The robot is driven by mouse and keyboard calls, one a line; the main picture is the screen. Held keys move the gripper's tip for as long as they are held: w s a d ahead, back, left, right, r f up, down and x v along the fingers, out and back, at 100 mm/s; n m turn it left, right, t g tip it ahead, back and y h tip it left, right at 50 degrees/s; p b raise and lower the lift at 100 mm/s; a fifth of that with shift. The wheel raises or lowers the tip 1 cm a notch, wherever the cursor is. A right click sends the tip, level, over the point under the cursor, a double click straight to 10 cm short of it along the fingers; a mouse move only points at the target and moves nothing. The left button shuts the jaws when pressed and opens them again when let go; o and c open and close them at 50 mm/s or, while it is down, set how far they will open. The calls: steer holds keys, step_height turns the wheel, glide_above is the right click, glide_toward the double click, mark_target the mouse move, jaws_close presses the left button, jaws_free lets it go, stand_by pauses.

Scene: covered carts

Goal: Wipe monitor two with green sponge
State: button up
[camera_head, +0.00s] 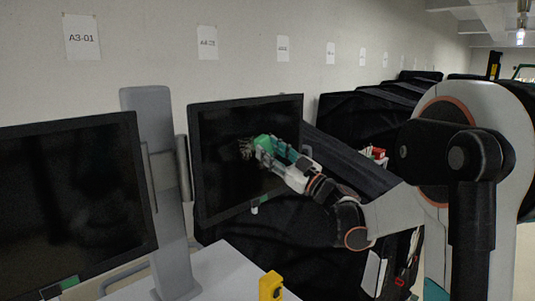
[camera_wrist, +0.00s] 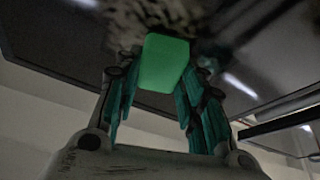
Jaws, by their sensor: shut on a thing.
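The green sponge (camera_head: 263,144) is held in front of the second monitor's dark screen (camera_head: 222,180), near the middle of it. In the wrist view the sponge (camera_wrist: 164,62) sits between my gripper's teal fingers. My gripper (camera_head: 272,150) is shut on the sponge and reaches to the screen from the right. A pale, speckled smudge shows on the screen just beside and behind the sponge; it also shows in the wrist view (camera_wrist: 150,18). Whether the sponge is pressed against the glass, I cannot tell for sure.
Another dark monitor (camera_head: 70,200) stands at the left, with a grey stand (camera_head: 160,200) between the two. A white table (camera_head: 215,272) lies below, with a yellow object (camera_head: 270,286) at its front. Black covered carts (camera_head: 365,125) line the wall at the right.

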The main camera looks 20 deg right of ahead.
steer(key=shift+w+d+b, duration=0.15)
steer(key=shift+w+d, duration=0.5)
steer(key=shift+d, duration=0.85)
steer(key=shift+w+d+b, duration=0.1)
steer(key=shift+w+d, duration=0.5)
steer(key=shift+d, duration=0.9)
steer(key=shift+w+d+b, duration=0.15)
steer(key=shift+w+d, duration=0.5)
steer(key=shift+d, duration=0.85)
steer(key=shift+s+d+f, duration=0.1)
steer(key=shift+s+d, duration=0.25)
steer(key=shift+s, duration=0.55)
steer(key=shift+s+d+r, duration=0.1)
steer(key=shift+s+d, duration=0.3)
steer(key=shift+s, duration=0.55)
steer(key=shift+s+d+f, duration=0.1)
steer(key=shift+s+d, duration=0.25)
steer(key=shift+s, duration=0.55)
steer(key=shift+s, duration=0.1)
steer(key=shift+s+d, duration=0.3)
steer(key=shift+s, duration=0.35)
steer(key=shift+s+d, duration=0.25)
steer(key=shift+s, duration=0.35)
